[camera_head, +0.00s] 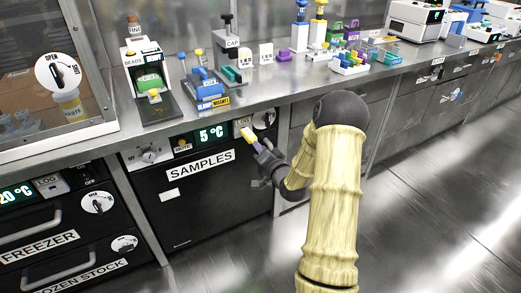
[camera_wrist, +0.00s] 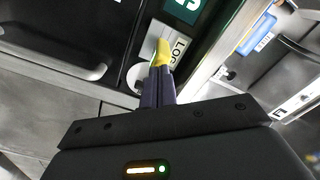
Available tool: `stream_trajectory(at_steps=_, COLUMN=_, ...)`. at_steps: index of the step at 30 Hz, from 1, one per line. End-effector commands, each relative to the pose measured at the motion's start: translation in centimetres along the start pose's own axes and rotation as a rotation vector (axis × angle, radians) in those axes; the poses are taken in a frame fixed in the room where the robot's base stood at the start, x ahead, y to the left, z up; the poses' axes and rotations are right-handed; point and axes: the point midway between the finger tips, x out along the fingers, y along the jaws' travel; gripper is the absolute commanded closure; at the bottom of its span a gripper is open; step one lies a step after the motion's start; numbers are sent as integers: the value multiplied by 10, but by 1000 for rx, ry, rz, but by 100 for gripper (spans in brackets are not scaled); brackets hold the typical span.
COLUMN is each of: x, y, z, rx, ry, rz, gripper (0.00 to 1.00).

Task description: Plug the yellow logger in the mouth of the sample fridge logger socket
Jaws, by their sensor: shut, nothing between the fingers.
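The sample fridge (camera_head: 215,200) is the dark unit labelled SAMPLES, with a green 5 °C display. Its pale LOG plate (camera_head: 242,122) sits at the upper right, and shows in the wrist view (camera_wrist: 181,48). The yellow logger (camera_wrist: 162,53) is at this plate, just beyond my fingertips; it is small in the head view (camera_head: 247,132). My gripper (camera_wrist: 158,70) is shut with nothing between its fingers, its purple fingertips close against or touching the logger's near end. The socket mouth is hidden, so I cannot tell how deep the logger sits.
A round dial (camera_head: 264,119) is right of the LOG plate. The bench above (camera_head: 280,88) holds racks, a balance and several instruments. The freezer (camera_head: 50,240) with handles is at the left. The floor (camera_head: 430,200) at the right is clear.

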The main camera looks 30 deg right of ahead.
Motion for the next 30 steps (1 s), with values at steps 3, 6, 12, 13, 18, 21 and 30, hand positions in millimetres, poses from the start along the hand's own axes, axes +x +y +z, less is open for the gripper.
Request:
stream_trajectory(at_steps=3, x=0, y=0, z=0, rx=0, ry=0, rz=0, gripper=100)
stream_trajectory(at_steps=6, x=1, y=0, z=0, rx=0, ry=0, rz=0, gripper=100)
stream_trajectory(at_steps=12, x=4, y=0, z=0, rx=0, ry=0, rz=0, gripper=100)
stream_trajectory(at_steps=13, x=4, y=0, z=0, rx=0, ry=-1, rz=0, gripper=100)
stream_trajectory(at_steps=18, x=7, y=0, z=0, rx=0, ry=-1, rz=0, gripper=100)
stream_trajectory(at_steps=21, x=8, y=0, z=0, rx=0, ry=-1, rz=0, gripper=100)
stream_trajectory(at_steps=30, x=13, y=-1, z=0, rx=0, ry=0, rz=-2, gripper=100)
